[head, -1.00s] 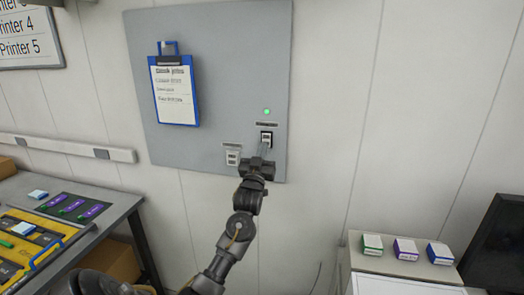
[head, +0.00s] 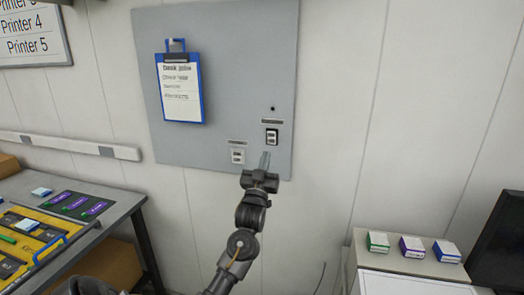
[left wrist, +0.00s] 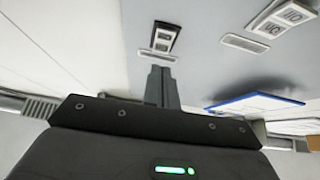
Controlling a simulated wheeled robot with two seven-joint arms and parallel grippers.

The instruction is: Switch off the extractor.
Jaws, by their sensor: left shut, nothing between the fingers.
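A grey wall panel (head: 225,60) carries two switches. The right one, a dark-framed switch (head: 271,137), sits under a label plate and a small indicator lamp (head: 272,108), which is dark. The left one, a pale switch (head: 238,157), has its own label plate. The labels are too small to read. My left gripper (head: 265,160) is shut and empty, just below the dark-framed switch and apart from it. In the left wrist view its fingers (left wrist: 161,85) point toward the dark-framed switch (left wrist: 163,38); the pale switch (left wrist: 288,17) is at upper right. My right gripper is out of view.
A blue clipboard (head: 181,90) hangs on the panel's left part. A workbench (head: 128,204) with trays and cartridges stands at left. Several small boxes (head: 411,246) stand on a pale cabinet at right, beside a dark screen (head: 500,240).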

